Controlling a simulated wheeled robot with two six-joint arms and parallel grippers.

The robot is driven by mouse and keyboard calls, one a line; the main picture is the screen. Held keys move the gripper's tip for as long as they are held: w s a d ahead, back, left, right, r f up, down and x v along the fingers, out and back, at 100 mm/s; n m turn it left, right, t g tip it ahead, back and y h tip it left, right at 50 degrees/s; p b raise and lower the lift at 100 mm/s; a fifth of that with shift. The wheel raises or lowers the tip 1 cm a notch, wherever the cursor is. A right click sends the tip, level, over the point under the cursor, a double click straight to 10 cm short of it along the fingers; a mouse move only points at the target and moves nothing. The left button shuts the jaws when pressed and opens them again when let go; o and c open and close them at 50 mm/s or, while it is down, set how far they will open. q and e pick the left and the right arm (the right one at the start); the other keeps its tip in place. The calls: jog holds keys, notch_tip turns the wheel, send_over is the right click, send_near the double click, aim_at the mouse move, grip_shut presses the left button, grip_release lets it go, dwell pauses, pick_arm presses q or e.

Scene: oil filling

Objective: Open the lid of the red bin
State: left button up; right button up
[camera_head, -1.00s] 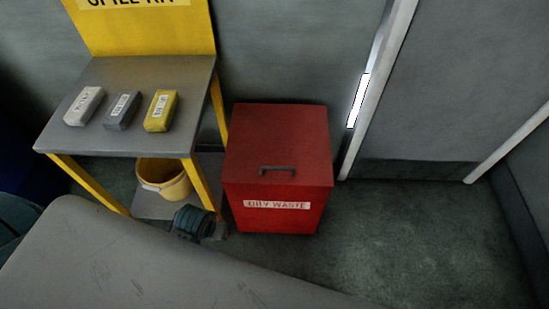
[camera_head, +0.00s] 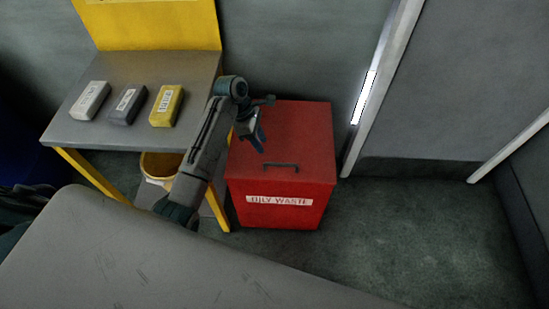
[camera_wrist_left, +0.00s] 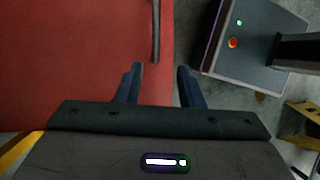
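The red bin (camera_head: 278,185) stands on the floor with an "OILY WASTE" label on its front. Its flat lid is shut, with a dark bar handle (camera_head: 281,166) near the front edge. My left gripper (camera_head: 258,138) hangs over the left part of the lid, behind and left of the handle in the head view. In the left wrist view its two fingers (camera_wrist_left: 159,78) are apart with nothing between them. The handle (camera_wrist_left: 156,30) shows ahead of them, on the red lid (camera_wrist_left: 75,60). My right gripper is not in view.
A grey table with yellow legs (camera_head: 75,130) stands left of the bin, bearing a white block (camera_head: 90,100), a grey block (camera_head: 128,105) and a yellow block (camera_head: 166,106). A yellow bucket (camera_head: 158,165) sits below. The floor right of the bin (camera_head: 400,220) is clear.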

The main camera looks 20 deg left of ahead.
pick_arm(q)
jog(key=w+n, duration=0.1)
send_over(274, 159)
jog(key=s+d, duration=0.2)
jog(key=s, duration=0.2)
jog(key=f, duration=0.9)
jog(key=shift+w+a, duration=0.1)
jog(key=shift+a, duration=0.1)
grip_shut()
